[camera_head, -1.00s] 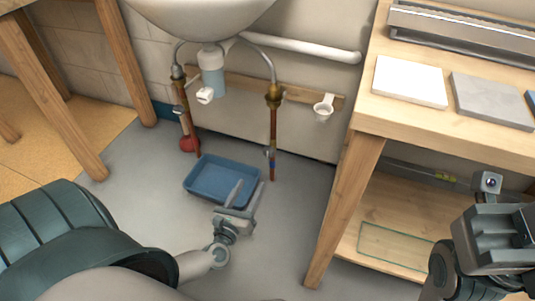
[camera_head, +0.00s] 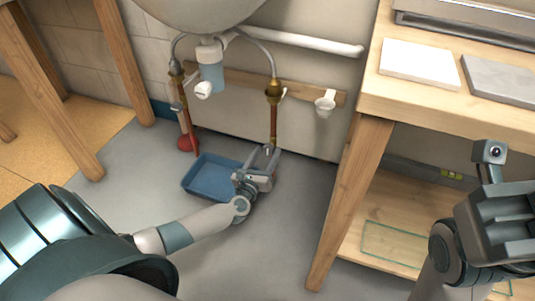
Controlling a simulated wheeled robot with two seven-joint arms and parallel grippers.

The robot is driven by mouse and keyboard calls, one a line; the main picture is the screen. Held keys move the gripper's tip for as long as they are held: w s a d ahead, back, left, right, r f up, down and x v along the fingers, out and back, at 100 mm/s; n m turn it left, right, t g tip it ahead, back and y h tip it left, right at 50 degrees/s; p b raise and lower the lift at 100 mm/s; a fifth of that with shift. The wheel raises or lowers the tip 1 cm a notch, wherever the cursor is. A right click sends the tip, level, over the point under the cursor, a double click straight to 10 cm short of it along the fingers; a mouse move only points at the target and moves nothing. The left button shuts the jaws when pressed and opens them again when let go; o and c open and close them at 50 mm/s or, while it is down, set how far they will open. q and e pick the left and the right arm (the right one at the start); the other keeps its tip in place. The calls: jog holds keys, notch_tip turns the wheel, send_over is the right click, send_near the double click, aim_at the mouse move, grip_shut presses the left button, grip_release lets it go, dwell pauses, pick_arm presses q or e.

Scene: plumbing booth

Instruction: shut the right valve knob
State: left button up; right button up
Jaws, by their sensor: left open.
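The right copper supply pipe (camera_head: 274,125) runs down under the sink, with a brass fitting (camera_head: 273,91) near its top. The right valve knob is low on this pipe and is mostly hidden by my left gripper. My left gripper (camera_head: 268,153) is open, with its fingers at the pipe's lower end. I cannot tell whether they touch the knob. My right gripper (camera_head: 502,215) is only partly in view at the lower right, far from the pipes; its fingertips are not clear.
A blue tray (camera_head: 208,176) lies on the floor behind and left of my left gripper. A red round part (camera_head: 185,143) is by the left pipe. A wooden workbench (camera_head: 345,205) stands to the right. The sink (camera_head: 198,12) hangs above.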

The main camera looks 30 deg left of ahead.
pick_arm(q)
jog(key=shift+x, duration=0.8)
jog(key=c, duration=1.1)
jog(key=shift+o, duration=0.2)
jog(key=shift+s, duration=0.1)
